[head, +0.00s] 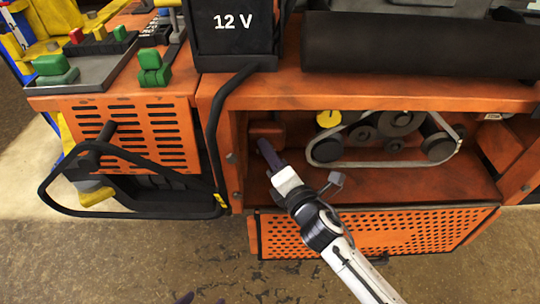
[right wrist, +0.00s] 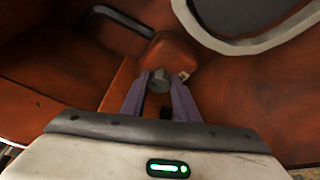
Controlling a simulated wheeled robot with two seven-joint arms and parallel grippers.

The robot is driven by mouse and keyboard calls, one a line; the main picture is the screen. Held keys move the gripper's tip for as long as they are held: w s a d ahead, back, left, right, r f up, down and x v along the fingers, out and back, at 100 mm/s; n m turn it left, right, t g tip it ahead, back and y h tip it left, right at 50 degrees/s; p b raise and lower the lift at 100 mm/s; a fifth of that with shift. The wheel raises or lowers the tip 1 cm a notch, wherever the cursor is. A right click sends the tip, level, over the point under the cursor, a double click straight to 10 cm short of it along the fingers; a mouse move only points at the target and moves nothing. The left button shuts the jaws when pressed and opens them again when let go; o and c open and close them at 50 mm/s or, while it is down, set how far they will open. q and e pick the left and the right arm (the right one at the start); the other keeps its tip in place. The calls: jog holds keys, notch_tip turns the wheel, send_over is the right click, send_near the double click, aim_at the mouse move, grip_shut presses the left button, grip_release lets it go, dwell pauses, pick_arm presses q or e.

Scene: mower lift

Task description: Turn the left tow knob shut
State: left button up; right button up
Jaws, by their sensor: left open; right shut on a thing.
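A grey knob (right wrist: 158,79), which I take to be the left tow knob, sits on a red-orange block (right wrist: 172,50) inside the orange mower's open bay. The block also shows in the head view (head: 266,130), at the bay's left end. My right gripper (head: 264,146) reaches into the bay just in front of that block. In the right wrist view my right gripper (right wrist: 159,85) has its purple fingers on both sides of the knob, shut on it. The fingers hide part of the knob. My left gripper (head: 202,299) shows only dark fingertips at the bottom edge, apart and empty.
A belt (head: 385,163) with dark pulleys and a yellow disc (head: 328,118) lie right of my right gripper. A perforated orange panel (head: 395,232) hangs below the bay. The floor in front is clear.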

dwell(0.4)
jog(key=o, duration=1.1)
jog(key=shift+c, duration=0.2)
jog(key=v, duration=1)
jog(key=shift+s, duration=0.2)
